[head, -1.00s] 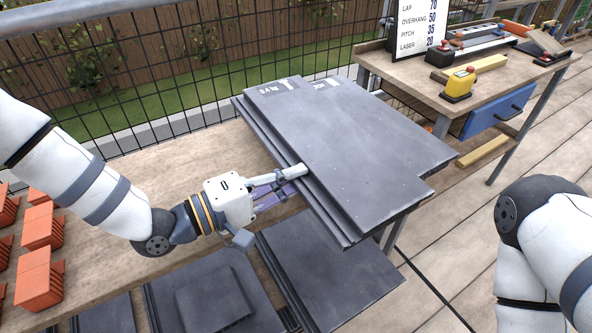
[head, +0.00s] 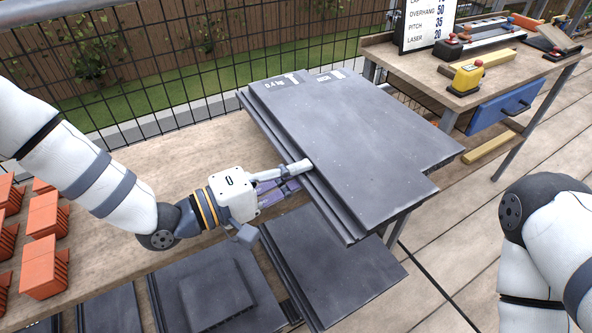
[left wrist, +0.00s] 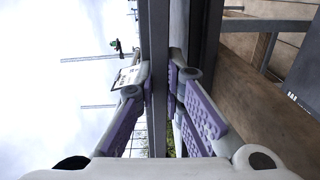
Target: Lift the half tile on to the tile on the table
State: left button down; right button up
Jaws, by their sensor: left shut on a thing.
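Dark grey tiles (head: 350,130) lie at the centre of the head view, with a stepped left edge and a notch at the right. White lettering marks their far end. I cannot tell clearly where the half tile ends and the tile under it begins. My left gripper (head: 298,172) is shut on the left edge of these tiles, one finger above and the other below. In the left wrist view a dark slab edge (left wrist: 158,80) runs between the purple-padded fingers (left wrist: 160,100). The lower finger is partly hidden in the head view. My right arm shows, but its gripper does not.
More dark tiles (head: 325,262) lie lower down at the front. Orange tiles (head: 42,265) stand in stacks at left. A second table (head: 420,75) at back right holds a yellow tool (head: 466,77) and a sign (head: 424,22). A wire fence runs behind.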

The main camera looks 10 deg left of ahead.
dwell(0.3)
pick_arm(q)
jog(key=shift+f+b, duration=0.5)
jog(key=shift+f, duration=0.35)
pick_arm(e)
jog(key=shift+s+f, duration=0.4)
jog(key=shift+f, duration=0.1)
pick_arm(q)
jog(key=c, duration=1.6)
grip_release()
jog(key=shift+f, duration=0.1)
jog(key=shift+f, duration=0.1)
jog(key=shift+a, duration=0.15)
jog(key=shift+p+v, duration=0.75)
jog(key=shift+v, duration=2.3)
jog(key=shift+s+a, duration=0.4)
jog(key=shift+a, duration=0.1)
pick_arm(e)
jog(key=shift+w+r, duration=0.75)
jog(key=shift+r, duration=0.15)
